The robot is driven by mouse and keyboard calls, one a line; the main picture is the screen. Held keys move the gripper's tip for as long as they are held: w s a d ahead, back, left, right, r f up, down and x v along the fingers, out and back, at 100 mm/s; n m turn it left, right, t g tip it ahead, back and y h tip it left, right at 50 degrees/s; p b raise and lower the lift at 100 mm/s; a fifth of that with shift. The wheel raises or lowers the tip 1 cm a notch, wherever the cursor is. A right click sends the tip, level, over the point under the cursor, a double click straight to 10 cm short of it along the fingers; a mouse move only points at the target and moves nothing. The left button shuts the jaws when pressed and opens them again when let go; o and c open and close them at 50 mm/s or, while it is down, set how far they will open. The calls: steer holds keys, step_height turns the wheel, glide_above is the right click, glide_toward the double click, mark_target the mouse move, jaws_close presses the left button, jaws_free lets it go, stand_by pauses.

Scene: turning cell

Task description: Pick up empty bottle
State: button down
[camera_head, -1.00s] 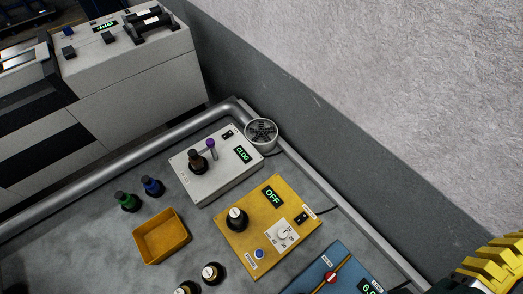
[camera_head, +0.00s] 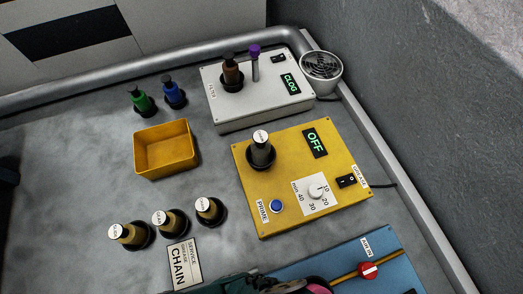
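Several small dark bottles are in view; I cannot tell which is empty. One with a white cap (camera_head: 261,148) stands upright in a socket on the yellow box marked OFF (camera_head: 248,205). Three more with white labelled caps stand in dark round holders on the grey bench: a left one (camera_head: 130,235), a middle one (camera_head: 170,222) and a right one (camera_head: 210,210). A brown bottle (camera_head: 231,73) stands on the white box marked CLOG (camera_head: 233,115). A green bottle (camera_head: 141,101) and a blue bottle (camera_head: 174,92) stand at the back. My gripper is not recognisable in view.
An empty yellow tray (camera_head: 165,150) sits mid-bench. A CHAIN service card (camera_head: 185,264) lies by the three bottles. A blue box (camera_head: 345,262) with a red knob is at the front right. A dark object is cut off at the bottom edge. A pipe rail and wall bound the bench.

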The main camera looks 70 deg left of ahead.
steer(key=shift+c, duration=0.6)
jaws_free()
